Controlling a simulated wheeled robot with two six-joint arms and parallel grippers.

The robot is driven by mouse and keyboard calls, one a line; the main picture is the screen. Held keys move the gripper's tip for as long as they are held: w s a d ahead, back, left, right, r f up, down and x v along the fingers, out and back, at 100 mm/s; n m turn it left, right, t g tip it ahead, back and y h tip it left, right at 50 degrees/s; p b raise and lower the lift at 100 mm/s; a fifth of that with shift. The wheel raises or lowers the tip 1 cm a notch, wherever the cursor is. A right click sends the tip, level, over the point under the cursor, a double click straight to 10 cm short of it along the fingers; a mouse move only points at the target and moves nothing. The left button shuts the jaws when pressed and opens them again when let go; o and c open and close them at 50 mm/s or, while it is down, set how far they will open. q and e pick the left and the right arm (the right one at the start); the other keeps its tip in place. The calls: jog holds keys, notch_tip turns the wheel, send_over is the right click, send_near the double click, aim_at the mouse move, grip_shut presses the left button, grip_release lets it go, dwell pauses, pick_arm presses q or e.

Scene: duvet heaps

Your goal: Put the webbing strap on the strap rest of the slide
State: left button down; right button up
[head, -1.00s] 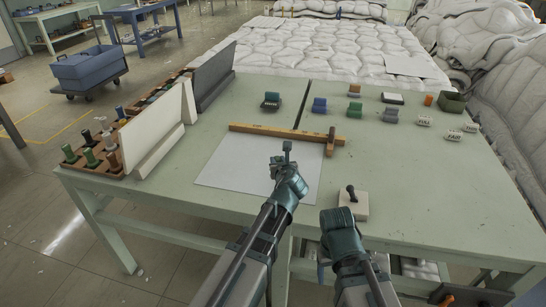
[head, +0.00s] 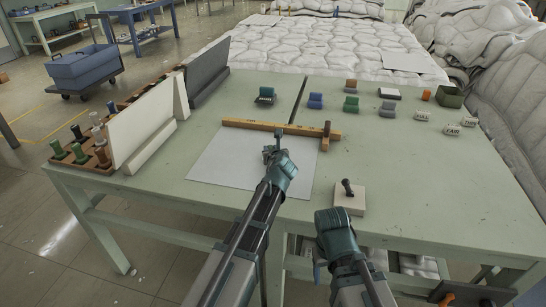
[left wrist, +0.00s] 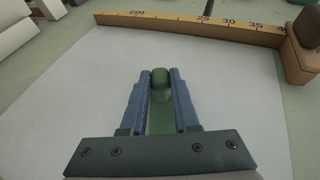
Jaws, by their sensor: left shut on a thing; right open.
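My left gripper (head: 271,148) is over the white sheet (head: 215,165), just on the near side of the wooden rule (head: 262,126). In the left wrist view its fingers (left wrist: 160,80) are shut on a green, rounded, strap-like piece (left wrist: 160,100); I cannot tell for sure that it is the webbing strap. A wooden slide (head: 326,136) sits across the right end of the rule; it also shows in the left wrist view (left wrist: 302,50). A strap rest on it cannot be made out. My right gripper (head: 334,220) is open near the table's front edge, its fingertips hardly visible.
A pale block with a dark knob (head: 349,200) stands near my right gripper. Coloured blocks (head: 351,103) and small label blocks (head: 453,129) stand at the back right. White and grey upright boards (head: 145,123) and a spool rack (head: 98,155) line the left. The right front is clear.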

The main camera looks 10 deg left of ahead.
pick_arm(q)
jog(key=shift+f, duration=0.4)
jog(key=shift+r, duration=0.1)
pick_arm(e)
jog(key=shift+d+f, duration=0.1)
jog(key=shift+f, duration=0.15)
pick_arm(q)
jog(key=c, duration=0.7)
grip_release()
pick_arm(e)
jog(key=shift+f, duration=0.15)
pick_arm(q)
jog(key=shift+o, duration=0.2)
